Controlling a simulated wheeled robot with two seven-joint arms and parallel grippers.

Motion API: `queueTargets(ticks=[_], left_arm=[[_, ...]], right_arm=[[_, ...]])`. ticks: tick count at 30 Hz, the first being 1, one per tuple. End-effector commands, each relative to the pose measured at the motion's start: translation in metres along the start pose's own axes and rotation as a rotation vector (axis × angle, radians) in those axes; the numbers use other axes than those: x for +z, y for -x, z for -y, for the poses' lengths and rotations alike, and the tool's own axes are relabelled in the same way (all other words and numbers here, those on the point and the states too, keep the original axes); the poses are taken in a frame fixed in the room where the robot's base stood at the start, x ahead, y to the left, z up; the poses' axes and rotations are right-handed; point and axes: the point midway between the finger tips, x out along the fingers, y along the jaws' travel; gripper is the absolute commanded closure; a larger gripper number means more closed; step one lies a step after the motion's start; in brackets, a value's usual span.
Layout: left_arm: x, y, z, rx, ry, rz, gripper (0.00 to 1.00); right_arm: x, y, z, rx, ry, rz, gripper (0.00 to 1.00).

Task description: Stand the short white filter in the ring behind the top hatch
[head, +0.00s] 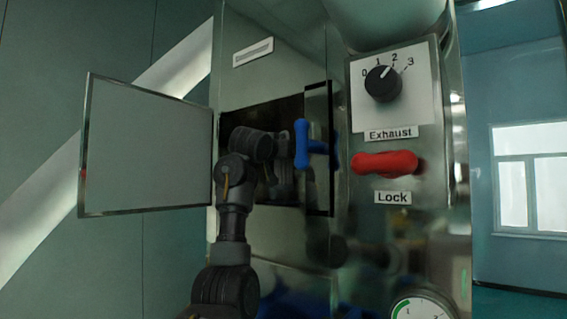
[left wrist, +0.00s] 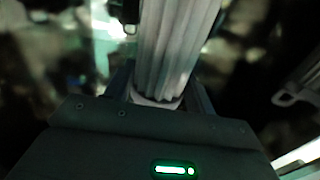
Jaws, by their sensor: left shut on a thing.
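The white filter (left wrist: 175,50) is a pleated, ribbed cylinder in the left wrist view, reaching up past the top edge of the picture. My left gripper (left wrist: 158,88) is shut on it near its lower end in that view. In the head view my left arm reaches into the dark opening of the top hatch (head: 147,150), whose grey door is swung open to the left. The gripper and filter are hidden inside there. The ring cannot be made out in either view. My right gripper is not in view.
A narrow dark-edged panel (head: 319,185) with a blue handle (head: 302,145) stands at the opening's right side, close to my arm. Further right are the Exhaust knob (head: 382,84), the red Lock handle (head: 384,163) and a gauge (head: 423,308). The wrist view's surroundings are dark and blurred.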

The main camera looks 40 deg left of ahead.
Motion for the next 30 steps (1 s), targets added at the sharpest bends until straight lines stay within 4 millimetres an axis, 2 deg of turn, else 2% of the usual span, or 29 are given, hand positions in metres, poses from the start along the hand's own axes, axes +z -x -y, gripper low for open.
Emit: queueTargets(ticks=[5,10,13,26,27,30], left_arm=[[0.005,0.0,0.0,-0.001,0.0,0.0,0.72],[0.028,0.0,0.0,-0.001,0.0,0.001,0.72],[0.03,-0.003,-0.001,-0.001,-0.001,0.001,0.72],[0.04,-0.003,-0.001,-0.001,0.0,0.0,0.72],[0.039,-0.003,-0.001,-0.001,0.0,0.0,0.41],[0.039,-0.003,-0.001,-0.001,0.0,0.001,0.28]], right_arm=[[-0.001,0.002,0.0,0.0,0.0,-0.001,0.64],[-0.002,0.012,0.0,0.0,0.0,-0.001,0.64],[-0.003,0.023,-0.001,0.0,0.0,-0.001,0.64],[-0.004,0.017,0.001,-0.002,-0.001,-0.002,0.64],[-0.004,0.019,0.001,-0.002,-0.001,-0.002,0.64],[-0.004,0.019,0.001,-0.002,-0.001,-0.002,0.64]])
